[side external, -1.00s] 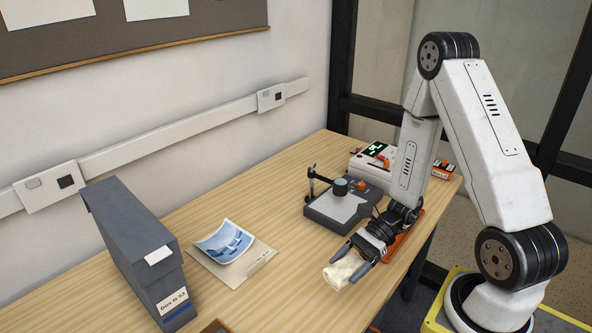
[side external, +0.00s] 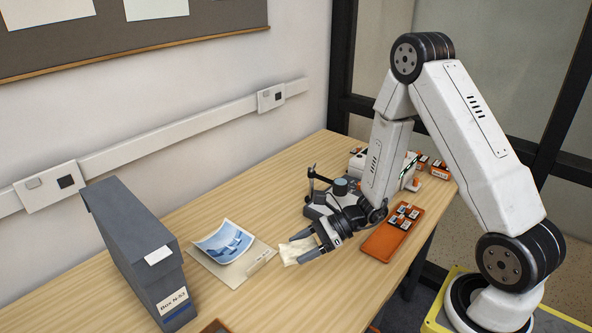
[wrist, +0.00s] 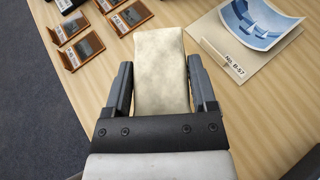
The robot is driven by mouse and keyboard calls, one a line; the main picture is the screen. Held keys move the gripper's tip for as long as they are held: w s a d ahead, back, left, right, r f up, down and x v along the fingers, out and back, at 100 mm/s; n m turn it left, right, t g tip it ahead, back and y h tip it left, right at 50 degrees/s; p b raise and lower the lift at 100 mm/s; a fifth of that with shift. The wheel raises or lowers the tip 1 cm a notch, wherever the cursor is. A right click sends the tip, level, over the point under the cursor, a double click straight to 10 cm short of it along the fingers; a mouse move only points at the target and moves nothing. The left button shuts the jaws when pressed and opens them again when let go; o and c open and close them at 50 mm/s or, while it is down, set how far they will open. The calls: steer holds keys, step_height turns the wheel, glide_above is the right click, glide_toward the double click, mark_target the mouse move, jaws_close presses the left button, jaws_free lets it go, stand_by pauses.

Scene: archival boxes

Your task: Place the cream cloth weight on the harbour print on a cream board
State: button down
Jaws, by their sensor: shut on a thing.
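The cream cloth weight (side external: 298,250) is between the jaws of my gripper (side external: 306,243), which is shut on it. In the wrist view the weight (wrist: 160,70) points away between the two dark fingers of my gripper (wrist: 161,85). The harbour print (side external: 224,242) is a blue picture with curled edges on a cream board (side external: 236,279). In the wrist view the print (wrist: 255,20) and board (wrist: 216,32) lie to the upper right of the weight. The weight is just right of the board in the side view; I cannot tell its height above the table.
A grey archival box (side external: 136,250) stands left of the board. An orange tray (side external: 388,240) with small dark labelled pieces lies to the right. A dark grey device with a jointed arm (side external: 318,203) stands behind my gripper.

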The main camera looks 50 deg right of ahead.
steer(key=w+a+m+t+h, duration=0.1)
steer(key=w+m+t, duration=0.1)
steer(key=w, duration=0.4)
steer(key=shift+a+r+m, duration=0.3)
steer(key=shift+r, duration=0.15)
glide_above(241, 256)
steer(key=s, duration=0.1)
steer(key=f, duration=0.8)
steer(key=shift+s+f, duration=0.2)
steer(key=shift+w+f, duration=0.4)
steer(key=shift+f, duration=0.05)
steer(key=shift+w+f, duration=0.1)
steer(key=shift+f, duration=0.05)
steer(key=shift+w+f, duration=0.15)
steer(key=shift+f, duration=1.55)
steer(key=shift+f, duration=0.15)
